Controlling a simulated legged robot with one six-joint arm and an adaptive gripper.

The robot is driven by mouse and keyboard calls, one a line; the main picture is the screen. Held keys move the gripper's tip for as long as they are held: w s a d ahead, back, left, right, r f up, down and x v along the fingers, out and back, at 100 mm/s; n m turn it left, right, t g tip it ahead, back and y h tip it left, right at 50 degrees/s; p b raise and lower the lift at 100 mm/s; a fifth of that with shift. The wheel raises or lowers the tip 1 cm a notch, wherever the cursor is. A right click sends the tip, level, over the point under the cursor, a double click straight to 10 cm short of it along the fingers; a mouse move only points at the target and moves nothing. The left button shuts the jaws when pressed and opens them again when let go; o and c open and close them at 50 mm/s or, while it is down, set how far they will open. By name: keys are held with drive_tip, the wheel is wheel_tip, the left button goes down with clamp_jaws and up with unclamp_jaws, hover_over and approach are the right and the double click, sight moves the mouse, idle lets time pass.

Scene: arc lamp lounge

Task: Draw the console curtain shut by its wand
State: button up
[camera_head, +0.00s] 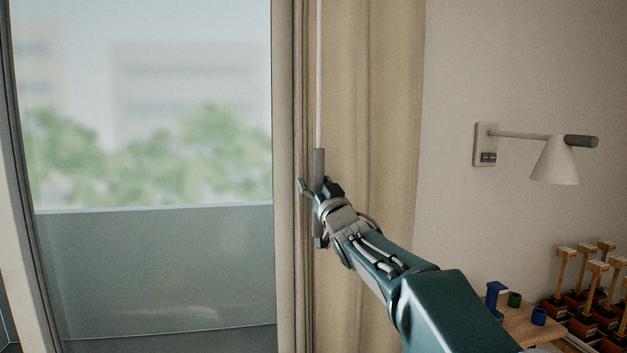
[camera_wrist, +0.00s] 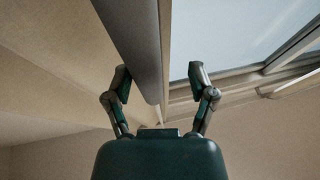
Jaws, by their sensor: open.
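The beige curtain (camera_head: 370,120) hangs bunched at the right side of the window and also shows in the wrist view (camera_wrist: 50,70). Its wand is a thin pale rod (camera_head: 319,75) with a thicker grey handle (camera_head: 318,160) at the lower end, hanging upright before the curtain. My gripper (camera_head: 311,188) is at the grey handle. In the wrist view my gripper (camera_wrist: 160,85) has its fingers spread, with the grey handle (camera_wrist: 140,50) between them, nearer the left finger. Contact cannot be told. The curtain's lower end is out of view.
The window (camera_head: 150,100) left of the curtain is uncovered. A white wall lamp (camera_head: 555,160) juts out at the right. Below it are a wooden surface (camera_head: 525,325) with small blue and green pieces and several red-based wooden items (camera_head: 585,325).

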drive_tip(key=shift+w+a+r, duration=0.15)
drive_tip(key=shift+w, duration=0.3)
drive_tip(key=shift+w+r, duration=0.15)
drive_tip(key=shift+w+d+r, duration=0.1)
drive_tip(key=shift+w+d, duration=0.1)
drive_tip(key=shift+d, duration=0.7)
drive_tip(key=shift+a, duration=0.5)
drive_tip(key=c, duration=0.9)
drive_tip(key=shift+s+a, duration=0.1)
drive_tip(key=shift+a, duration=0.1)
clamp_jaws()
drive_tip(key=shift+d, duration=0.1)
drive_tip(key=shift+d, duration=0.1)
